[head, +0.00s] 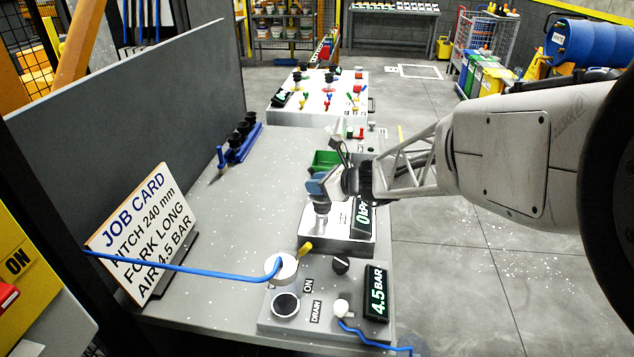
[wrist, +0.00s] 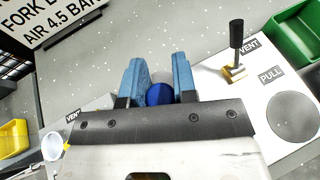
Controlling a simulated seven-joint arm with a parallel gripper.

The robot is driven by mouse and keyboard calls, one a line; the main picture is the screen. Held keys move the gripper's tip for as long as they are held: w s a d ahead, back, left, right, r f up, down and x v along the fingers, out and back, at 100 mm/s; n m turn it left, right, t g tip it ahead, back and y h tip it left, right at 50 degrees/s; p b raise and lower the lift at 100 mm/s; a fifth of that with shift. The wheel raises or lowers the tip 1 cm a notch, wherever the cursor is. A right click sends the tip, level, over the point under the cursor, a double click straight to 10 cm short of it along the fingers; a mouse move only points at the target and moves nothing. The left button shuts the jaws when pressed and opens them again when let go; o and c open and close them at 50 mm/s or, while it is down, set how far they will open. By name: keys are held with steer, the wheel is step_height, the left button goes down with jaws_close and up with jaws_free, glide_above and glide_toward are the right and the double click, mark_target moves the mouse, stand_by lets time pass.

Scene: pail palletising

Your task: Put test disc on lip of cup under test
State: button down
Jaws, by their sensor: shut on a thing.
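My gripper (wrist: 158,82) has two blue fingers, shut on a dark blue round thing (wrist: 159,95) that I take for the test disc. Only part of it shows between the fingers. In the head view my gripper (head: 317,187) is over the white test panel with the "0 kPa" display (head: 362,214). A small grey cylindrical part (head: 322,208) shows just below the fingers. I cannot tell whether it is the cup under test or part of the held thing, nor whether disc and lip touch.
In the wrist view a black vent lever (wrist: 237,45) and a grey round plate (wrist: 293,117) by "PULL" are at right. A green bin (head: 328,161) stands behind the panel. The 4.5 bar panel (head: 322,322) and blue hose (head: 190,268) are in front; the job card (head: 140,232) stands left.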

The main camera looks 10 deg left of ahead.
steer(key=shift+f, duration=0.3)
steer(key=c, duration=0.8)
jaws_free()
steer(key=shift+d, duration=0.15)
steer(key=shift+v, duration=3.75)
